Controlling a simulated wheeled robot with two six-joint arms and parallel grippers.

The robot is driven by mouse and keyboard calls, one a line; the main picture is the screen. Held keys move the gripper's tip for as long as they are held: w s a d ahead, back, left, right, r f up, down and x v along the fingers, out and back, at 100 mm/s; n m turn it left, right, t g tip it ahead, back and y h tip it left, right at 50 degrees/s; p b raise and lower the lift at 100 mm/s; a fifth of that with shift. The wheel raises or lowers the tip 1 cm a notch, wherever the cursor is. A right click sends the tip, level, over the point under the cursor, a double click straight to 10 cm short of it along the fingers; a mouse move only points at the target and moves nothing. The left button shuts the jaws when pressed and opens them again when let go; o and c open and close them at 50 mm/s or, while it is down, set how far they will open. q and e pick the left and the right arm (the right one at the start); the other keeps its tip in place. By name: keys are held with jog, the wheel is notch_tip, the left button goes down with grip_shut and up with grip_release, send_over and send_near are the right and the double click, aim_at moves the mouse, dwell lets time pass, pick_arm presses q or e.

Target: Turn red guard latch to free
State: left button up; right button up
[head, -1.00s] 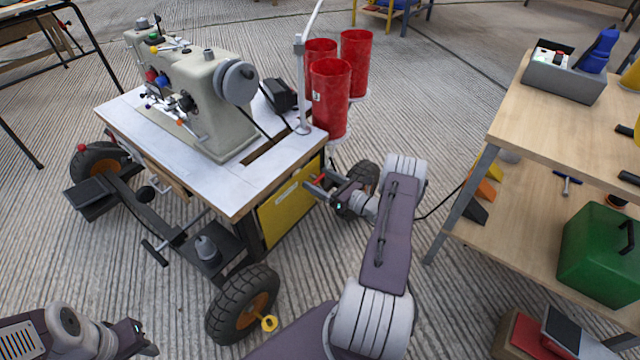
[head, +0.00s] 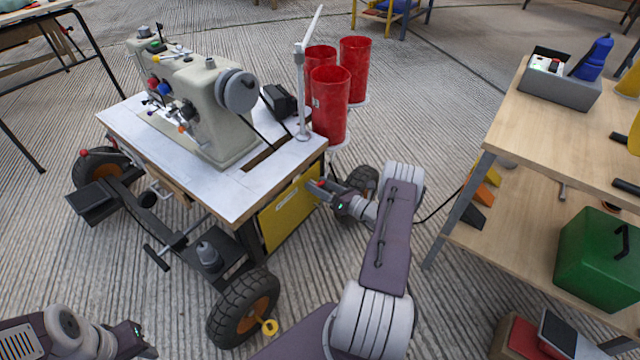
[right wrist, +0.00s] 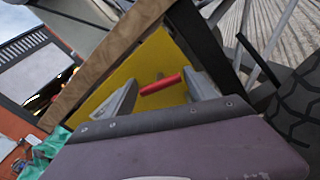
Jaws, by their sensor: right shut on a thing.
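The red guard latch (right wrist: 162,85) is a short red bar in front of the yellow guard panel (right wrist: 140,68) in the right wrist view. The same yellow panel (head: 288,214) is on the side of the sewing machine table in the head view. My right gripper (head: 317,190) is at that panel's upper right edge, its fingers shut on the latch. In the right wrist view the latch spans between the two fingers (right wrist: 160,92). My left gripper (head: 140,342) is low at the left, away from the table; its fingers are not clear.
The sewing machine (head: 200,100) stands on the white-topped wheeled table (head: 235,195). Red cylinders (head: 330,105) stand behind my right gripper. A black tyre (head: 232,310) is at the table's near corner. A wooden shelf (head: 530,130) is at the right, with clear floor between.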

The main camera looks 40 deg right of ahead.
jog(key=m+p, duration=0.1)
jog(key=m, duration=0.2)
jog(key=shift+a+m, duration=0.15)
jog(key=shift+m, duration=0.15)
jog(key=m, duration=0.3)
jog(key=shift+m+p, duration=0.3)
jog(key=shift+p, duration=0.1)
jog(key=m, duration=0.3)
jog(key=shift+m, duration=2.1)
jog(key=o, duration=1.2)
